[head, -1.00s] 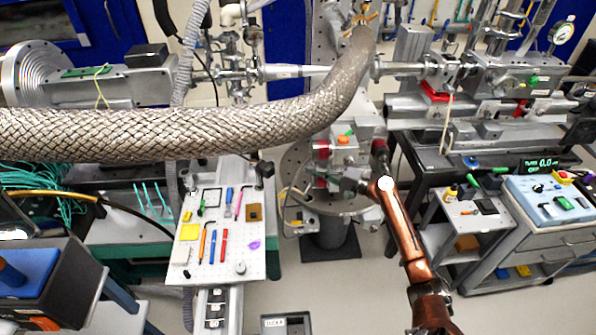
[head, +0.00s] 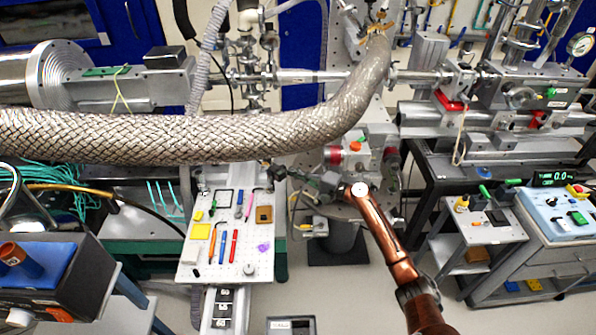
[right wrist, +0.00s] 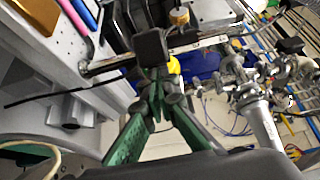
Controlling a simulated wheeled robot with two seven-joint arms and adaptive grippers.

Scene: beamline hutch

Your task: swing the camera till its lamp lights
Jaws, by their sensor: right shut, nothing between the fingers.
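My right gripper (head: 290,174) reaches in on the copper-coloured arm, between the pegboard and the round flanged stand. Its green fingers are shut and empty in the right wrist view (right wrist: 156,100). A small black block, which looks like the camera (head: 276,172), is at the board's back right corner, just beyond the fingertips. In the right wrist view the black block (right wrist: 152,47) is just above the fingertips, beside a metal rod; I cannot tell whether they touch. I cannot make out a lit lamp on it. My left gripper is not in view.
A thick braided hose (head: 180,137) crosses above the work area. The white pegboard (head: 215,262) holds pens and small blocks. The flanged stand with red-ended fittings (head: 335,156) is close to my right arm. A bench and trolley (head: 480,232) stand at the right.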

